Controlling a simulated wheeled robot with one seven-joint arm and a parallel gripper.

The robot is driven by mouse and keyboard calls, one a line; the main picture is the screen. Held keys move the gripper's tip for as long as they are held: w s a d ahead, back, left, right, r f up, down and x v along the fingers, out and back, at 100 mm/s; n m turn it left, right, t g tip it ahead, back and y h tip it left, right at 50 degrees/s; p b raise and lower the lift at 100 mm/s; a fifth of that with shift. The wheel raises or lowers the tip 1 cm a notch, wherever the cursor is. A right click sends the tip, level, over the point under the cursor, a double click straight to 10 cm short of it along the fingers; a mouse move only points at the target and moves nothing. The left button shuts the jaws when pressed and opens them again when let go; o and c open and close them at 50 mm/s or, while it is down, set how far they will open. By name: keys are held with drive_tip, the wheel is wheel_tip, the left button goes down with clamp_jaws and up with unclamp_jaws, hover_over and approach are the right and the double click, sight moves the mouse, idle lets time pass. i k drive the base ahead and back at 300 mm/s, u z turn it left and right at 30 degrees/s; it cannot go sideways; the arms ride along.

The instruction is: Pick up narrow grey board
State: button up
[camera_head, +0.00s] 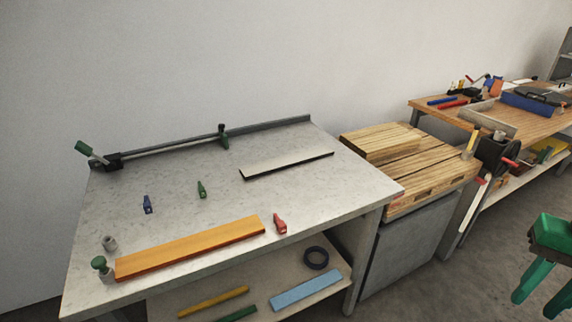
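A narrow pale grey board (287,163) with a dark front edge lies flat on the light worktable (165,225), right of the middle and toward the back. It appears to lie apart from the other things on the table. A wider orange-brown board (190,247) lies near the table's front edge. My gripper is not in view.
A rail (260,128) with clamps runs along the table's back. A lower shelf holds boards and a dark roll (316,258). Stacked timber (410,165) and a green stool (550,235) stand right.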

sight(251, 172)
drive_tip(key=u, duration=0.35)
drive_tip(key=i, duration=1.3)
drive_tip(key=u, duration=0.3)
